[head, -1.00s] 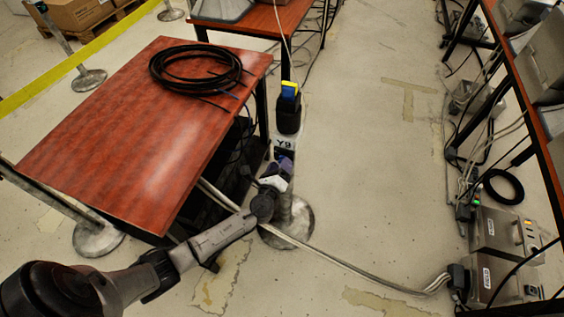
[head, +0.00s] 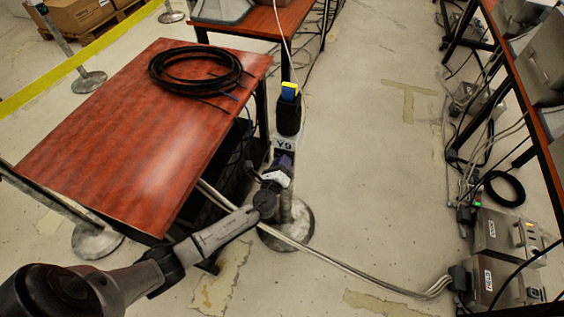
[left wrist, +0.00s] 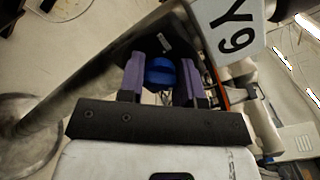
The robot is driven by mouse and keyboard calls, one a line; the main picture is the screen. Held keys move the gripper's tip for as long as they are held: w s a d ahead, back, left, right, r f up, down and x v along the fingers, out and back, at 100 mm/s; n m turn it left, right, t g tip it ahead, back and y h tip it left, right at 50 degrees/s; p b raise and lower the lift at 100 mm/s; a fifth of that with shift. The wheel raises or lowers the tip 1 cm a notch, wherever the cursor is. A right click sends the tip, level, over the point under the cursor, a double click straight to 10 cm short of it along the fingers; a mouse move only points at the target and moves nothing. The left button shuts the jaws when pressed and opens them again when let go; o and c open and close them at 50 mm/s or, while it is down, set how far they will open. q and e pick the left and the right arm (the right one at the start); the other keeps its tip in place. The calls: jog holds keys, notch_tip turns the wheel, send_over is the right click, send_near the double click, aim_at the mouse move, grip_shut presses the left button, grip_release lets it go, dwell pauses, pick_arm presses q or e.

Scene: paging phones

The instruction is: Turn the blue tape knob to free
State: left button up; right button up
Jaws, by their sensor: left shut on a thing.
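The blue knob (left wrist: 160,72) shows in the left wrist view, on a dark box just below the white Y9 sign (left wrist: 232,32). The Y9 sign also shows in the head view (head: 284,143), on a post. My left gripper (left wrist: 162,75) has its purple fingers on either side of the knob and is shut on it. In the head view my left gripper (head: 283,165) reaches the post just below the sign, and it hides the knob there. The knob's marking cannot be read. My right gripper is in neither view.
A black holder with a yellow and blue top (head: 289,110) sits above the sign. A red-brown table (head: 130,140) with a coil of black cable (head: 195,70) stands to the left. Cables (head: 340,262) cross the floor to grey boxes (head: 497,283). Open floor (head: 370,170) lies right of the post.

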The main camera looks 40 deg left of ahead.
pick_arm(q)
jog(key=shift+c, duration=1.3)
jog(key=shift+f+n+b, duration=0.2)
jog(key=shift+n+b, duration=0.8)
jog(key=shift+n, duration=0.1)
jog(key=n+b, duration=0.2)
jog(key=n, duration=0.1)
jog(key=shift+n, duration=0.4)
jog(key=n+b, duration=0.1)
jog(key=n, duration=0.1)
jog(key=shift+r+n+b, duration=0.1)
jog(key=shift+n+b, duration=0.2)
jog(key=n+b, duration=0.1)
jog(key=n, duration=0.3)
jog(key=shift+r+n, duration=0.1)
jog(key=shift+n, duration=0.2)
jog(key=n, duration=0.3)
jog(key=shift+n+p, duration=0.3)
jog(key=shift+n, duration=0.6)
